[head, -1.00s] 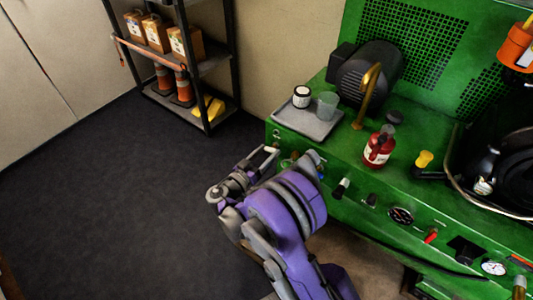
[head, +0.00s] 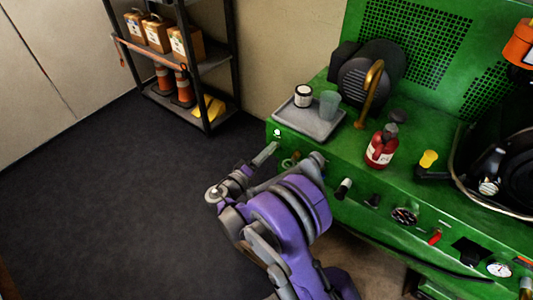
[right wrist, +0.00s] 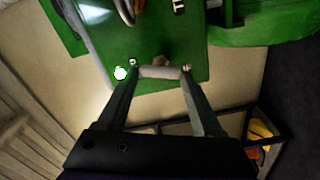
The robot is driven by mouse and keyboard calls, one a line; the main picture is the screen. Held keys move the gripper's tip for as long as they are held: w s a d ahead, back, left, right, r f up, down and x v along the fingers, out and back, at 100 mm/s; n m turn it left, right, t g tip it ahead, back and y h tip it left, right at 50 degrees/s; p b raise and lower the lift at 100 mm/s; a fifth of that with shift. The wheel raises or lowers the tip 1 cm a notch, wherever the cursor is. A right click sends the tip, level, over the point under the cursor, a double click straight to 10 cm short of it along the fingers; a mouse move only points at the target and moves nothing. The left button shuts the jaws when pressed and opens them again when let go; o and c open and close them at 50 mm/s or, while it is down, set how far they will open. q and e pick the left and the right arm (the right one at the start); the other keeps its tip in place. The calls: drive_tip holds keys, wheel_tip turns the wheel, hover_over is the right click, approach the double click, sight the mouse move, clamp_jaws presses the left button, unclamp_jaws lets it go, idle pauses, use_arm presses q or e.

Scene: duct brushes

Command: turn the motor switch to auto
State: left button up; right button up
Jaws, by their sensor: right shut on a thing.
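My right gripper (head: 272,152) is at the left end of the green machine's front panel. In the right wrist view its two fingers (right wrist: 161,72) are shut on a pale grey bar-shaped handle, which I take to be the motor switch (right wrist: 160,73). The handle spans the gap between the fingertips, in front of the green panel (right wrist: 185,45). The switch's labels cannot be read, and in the head view my gripper hides the switch. A round white lamp (head: 277,132) shines beside it, also seen in the right wrist view (right wrist: 120,73). My left gripper is out of view.
A grey tray (head: 290,127) with a jar and a cup stands on the machine above my gripper. A red bottle (head: 381,148) and a brass pipe (head: 370,85) are further right. Knobs and gauges (head: 404,216) line the front. Floor at left is clear.

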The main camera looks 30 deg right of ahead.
drive_tip(key=shift+f+n, duration=0.15)
drive_tip(key=shift+n, duration=1.75)
drive_tip(key=o, duration=1.4)
drive_tip(key=shift+c, duration=0.2)
drive_tip(key=p+v, duration=0.1)
drive_tip(key=v, duration=0.9)
drive_tip(key=shift+s+a, duration=0.15)
drive_tip(key=shift+a, duration=0.25)
